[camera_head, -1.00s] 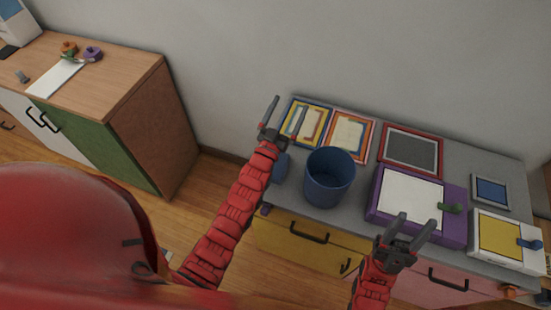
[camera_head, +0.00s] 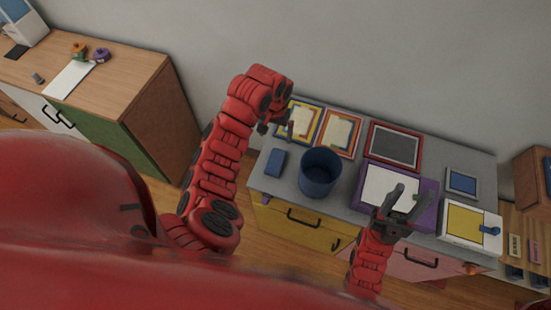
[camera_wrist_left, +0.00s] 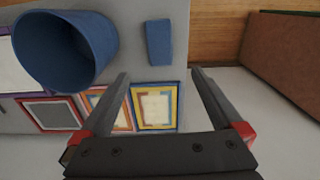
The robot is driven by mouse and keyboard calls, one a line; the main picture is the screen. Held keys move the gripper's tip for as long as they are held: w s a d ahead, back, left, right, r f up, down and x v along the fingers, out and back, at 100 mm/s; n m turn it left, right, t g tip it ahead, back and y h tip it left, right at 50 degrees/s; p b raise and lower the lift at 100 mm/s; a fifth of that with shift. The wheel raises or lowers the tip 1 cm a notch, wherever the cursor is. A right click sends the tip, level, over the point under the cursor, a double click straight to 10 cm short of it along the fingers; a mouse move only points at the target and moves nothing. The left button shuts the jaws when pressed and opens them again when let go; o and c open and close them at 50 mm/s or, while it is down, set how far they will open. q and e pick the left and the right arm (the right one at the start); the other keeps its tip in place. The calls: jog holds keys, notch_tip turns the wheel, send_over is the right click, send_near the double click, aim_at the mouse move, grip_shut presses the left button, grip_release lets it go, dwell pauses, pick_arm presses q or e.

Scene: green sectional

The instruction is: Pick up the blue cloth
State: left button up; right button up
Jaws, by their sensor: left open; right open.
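A small blue rectangular piece (camera_head: 275,162), which I take for the blue cloth, lies flat on the grey top of the drawer cabinet, left of a blue bin. In the left wrist view the blue piece (camera_wrist_left: 159,42) lies beyond the fingertips, roughly centred between them. My left gripper (camera_head: 277,131) is open and empty above the cabinet's left end, pointing down, apart from the piece. It also shows in the left wrist view (camera_wrist_left: 160,74). My right gripper (camera_head: 412,193) is open and empty in front of the purple box, right of the bin.
The blue bin (camera_head: 320,172) stands close right of the piece. Framed pictures (camera_head: 342,131) lie behind it. A purple box (camera_head: 431,215) and a white-and-yellow box (camera_head: 470,222) are farther right. A wooden cabinet (camera_head: 120,75) stands at the left across a floor gap.

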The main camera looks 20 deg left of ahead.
pick_arm(q)
jog(key=b, duration=0.8)
send_over(275, 153)
jog(key=s+d, duration=0.1)
jog(key=s, duration=0.2)
notch_tip(275, 153, down, 13)
jog(key=shift+s+r, duration=0.1)
jog(key=shift+r, duration=0.1)
notch_tip(275, 153, down, 4)
jog(key=shift+d+f+p, duration=0.1)
jog(key=shift+p, duration=0.6)
jog(key=shift+f, duration=0.25)
jog(key=c, duration=1.1)
